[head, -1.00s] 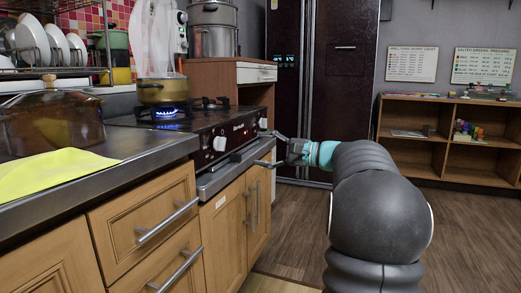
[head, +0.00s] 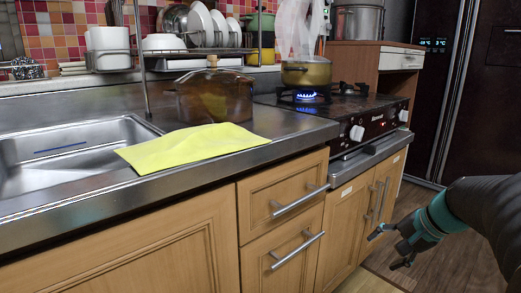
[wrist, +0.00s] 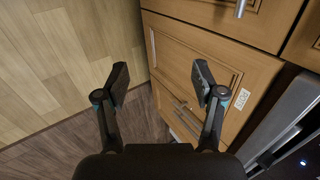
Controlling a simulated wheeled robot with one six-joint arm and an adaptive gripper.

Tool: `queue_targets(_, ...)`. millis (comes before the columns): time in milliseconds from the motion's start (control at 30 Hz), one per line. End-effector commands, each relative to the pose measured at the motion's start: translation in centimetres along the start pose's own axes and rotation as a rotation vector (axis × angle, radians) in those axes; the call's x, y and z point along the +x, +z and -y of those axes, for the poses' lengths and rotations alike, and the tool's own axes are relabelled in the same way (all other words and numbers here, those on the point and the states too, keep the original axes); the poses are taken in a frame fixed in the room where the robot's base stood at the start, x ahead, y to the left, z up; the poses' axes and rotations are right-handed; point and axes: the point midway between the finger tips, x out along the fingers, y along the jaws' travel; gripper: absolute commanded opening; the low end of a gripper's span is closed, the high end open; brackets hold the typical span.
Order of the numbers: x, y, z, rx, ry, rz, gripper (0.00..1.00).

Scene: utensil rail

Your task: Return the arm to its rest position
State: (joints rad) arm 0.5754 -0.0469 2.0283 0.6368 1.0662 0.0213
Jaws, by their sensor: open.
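My gripper (head: 390,248) is at the lower right of the head view, in front of the wooden cabinet doors below the stove. Its two fingers are apart and nothing is between them. In the wrist view my gripper (wrist: 160,84) also shows spread and empty, facing the cabinet fronts (wrist: 205,65) and the floor (wrist: 60,130). Part of my dark arm reaches in from the right edge of the head view.
A gold pot (head: 306,73) stands on the stove (head: 365,112) over a lit blue flame. A yellow cloth (head: 190,147), a brown glass pot (head: 214,97) and a sink (head: 70,150) are on the counter. Drawer handles (head: 300,202) stick out. Floor is free at right.

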Motion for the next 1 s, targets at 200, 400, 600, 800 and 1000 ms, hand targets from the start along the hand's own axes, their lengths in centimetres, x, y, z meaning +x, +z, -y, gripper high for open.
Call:
queue_targets(200, -2.2, 8.3, -2.3, -0.320, 0.242, -0.051, 0.69)
queue_targets(400, -4.6, 13.9, -3.7, -0.604, 0.374, -0.107, 0.69)
queue_targets(600, -7.1, 18.6, -3.7, -0.826, 0.400, -0.156, 0.69)
queue_targets(800, -9.4, 21.5, -1.2, -0.941, 0.327, -0.203, 0.69)
queue_targets(1000, -9.4, 22.1, -0.7, -0.968, 0.314, -0.198, 0.69)
